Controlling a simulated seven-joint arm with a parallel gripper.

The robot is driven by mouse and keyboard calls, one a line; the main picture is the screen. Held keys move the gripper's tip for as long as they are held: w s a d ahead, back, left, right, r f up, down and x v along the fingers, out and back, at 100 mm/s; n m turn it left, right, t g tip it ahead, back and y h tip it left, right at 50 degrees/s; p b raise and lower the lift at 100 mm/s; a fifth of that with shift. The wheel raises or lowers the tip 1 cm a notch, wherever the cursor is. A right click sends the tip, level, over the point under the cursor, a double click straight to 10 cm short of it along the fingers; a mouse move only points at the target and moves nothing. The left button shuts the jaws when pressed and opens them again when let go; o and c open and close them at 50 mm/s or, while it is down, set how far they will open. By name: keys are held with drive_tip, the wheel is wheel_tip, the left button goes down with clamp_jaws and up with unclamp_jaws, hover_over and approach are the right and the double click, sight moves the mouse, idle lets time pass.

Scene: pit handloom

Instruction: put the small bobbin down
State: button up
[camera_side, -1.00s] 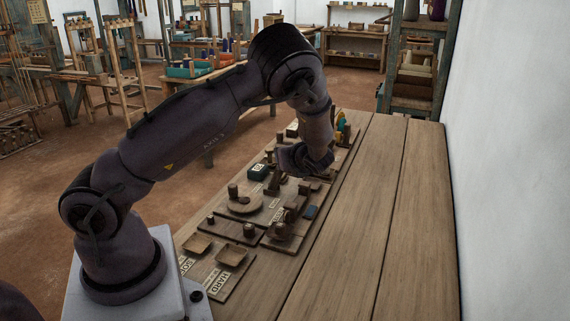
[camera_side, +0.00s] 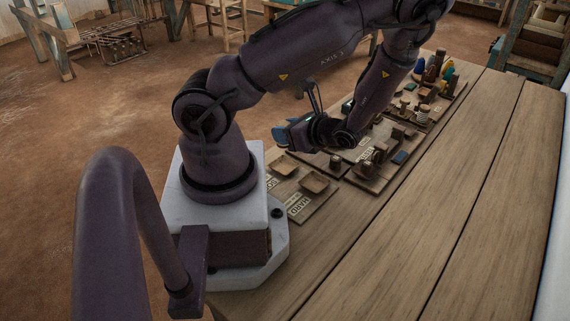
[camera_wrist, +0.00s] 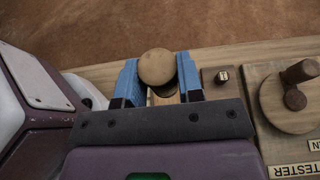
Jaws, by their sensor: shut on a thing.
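My gripper (camera_wrist: 157,66) has two blue fingers closed on the small bobbin (camera_wrist: 157,67). In the side view my gripper (camera_side: 278,134) is low near the left edge of the bench, beyond two shallow square dishes. The bobbin cannot be made out in that view. I cannot tell whether it touches the surface below.
Two shallow wooden dishes (camera_side: 284,165) (camera_side: 314,182) sit on a board labelled HARD and, apparently, SOFT. A peg (camera_side: 335,162) stands beyond them. In the wrist view, a small block (camera_wrist: 221,77) and a round cranked disc (camera_wrist: 288,101) lie to the right. The bench's right side (camera_side: 440,200) is clear.

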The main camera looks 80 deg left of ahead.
wheel_tip(320, 180, down, 7)
drive_tip(key=shift+f, duration=0.15)
idle(0.4)
drive_tip(key=o, duration=0.9)
drive_tip(key=shift+f, duration=0.15)
drive_tip(key=v, duration=1.2)
drive_tip(key=d+r+n+t+h, duration=0.3)
drive_tip(key=d+r+t, duration=0.1)
drive_tip(key=r, duration=0.5)
drive_tip(key=d+r+n+t+h, duration=0.3)
drive_tip(key=r+t, duration=0.3)
drive_tip(key=r, duration=0.3)
drive_tip(key=s+d+r+n+t+h, duration=0.1)
drive_tip(key=d+r+n+t+h, duration=0.2)
drive_tip(key=r, duration=0.6)
drive_tip(key=shift+d+r+t, duration=0.2)
drive_tip(key=shift+d+t, duration=0.65)
drive_tip(key=shift+t, duration=0.15)
